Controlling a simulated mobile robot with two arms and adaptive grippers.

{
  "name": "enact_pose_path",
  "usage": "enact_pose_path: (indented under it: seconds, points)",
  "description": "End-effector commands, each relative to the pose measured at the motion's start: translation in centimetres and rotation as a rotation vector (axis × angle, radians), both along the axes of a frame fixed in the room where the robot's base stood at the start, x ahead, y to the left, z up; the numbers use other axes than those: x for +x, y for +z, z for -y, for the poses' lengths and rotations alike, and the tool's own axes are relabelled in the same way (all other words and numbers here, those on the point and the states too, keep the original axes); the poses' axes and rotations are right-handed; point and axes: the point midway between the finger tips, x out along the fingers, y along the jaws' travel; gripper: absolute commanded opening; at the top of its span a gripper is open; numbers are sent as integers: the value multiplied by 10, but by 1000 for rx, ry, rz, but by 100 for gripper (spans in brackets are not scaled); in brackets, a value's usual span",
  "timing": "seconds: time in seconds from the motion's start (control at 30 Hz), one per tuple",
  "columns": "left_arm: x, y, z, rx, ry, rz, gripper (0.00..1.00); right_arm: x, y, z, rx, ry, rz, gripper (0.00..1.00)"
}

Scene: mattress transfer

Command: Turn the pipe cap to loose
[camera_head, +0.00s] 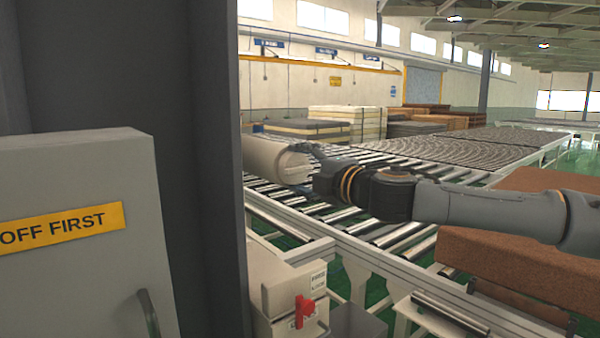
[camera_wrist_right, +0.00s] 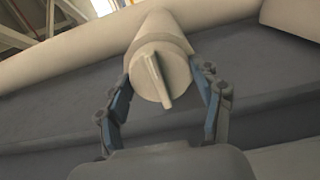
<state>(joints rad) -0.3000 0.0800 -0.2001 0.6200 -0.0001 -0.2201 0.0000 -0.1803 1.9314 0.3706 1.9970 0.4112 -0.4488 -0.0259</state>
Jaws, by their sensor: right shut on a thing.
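The pipe cap (camera_wrist_right: 147,85) is a pale round end with a raised bar across its face, on a short cream stub in the right wrist view. The stub joins a larger cream pipe (camera_wrist_right: 75,52) running across the picture. My right gripper (camera_wrist_right: 165,82) has one blue-padded finger on each side of the cap and is shut on it. In the head view the pipe (camera_head: 270,156) shows beside the dark column, with my right gripper (camera_head: 311,152) at its right end. The cap cannot be made out there. My left gripper is not in view.
A dark column (camera_head: 215,200) and a grey cabinet (camera_head: 80,250) with a yellow label fill the left. A roller conveyor (camera_head: 345,215) lies below my right arm. A control box with a red switch (camera_head: 304,311) stands low in front. Brown mattresses (camera_head: 480,260) lie at right.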

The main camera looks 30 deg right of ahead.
Motion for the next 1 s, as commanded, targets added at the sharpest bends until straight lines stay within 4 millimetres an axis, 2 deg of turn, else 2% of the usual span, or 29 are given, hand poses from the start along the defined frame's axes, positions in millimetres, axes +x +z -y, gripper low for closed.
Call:
enact_pose_path:
  seconds: [0.53,0.57,0.67,1.0]
  points:
    - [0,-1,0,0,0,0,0,0,1,1,26,-2,0,35]
    - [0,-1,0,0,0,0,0,0,1,1,26,-2,0,70]
    - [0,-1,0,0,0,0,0,0,1,1,26,-2,-1,90]
    - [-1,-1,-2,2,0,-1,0,0,0,0,24,-1,-2,90]
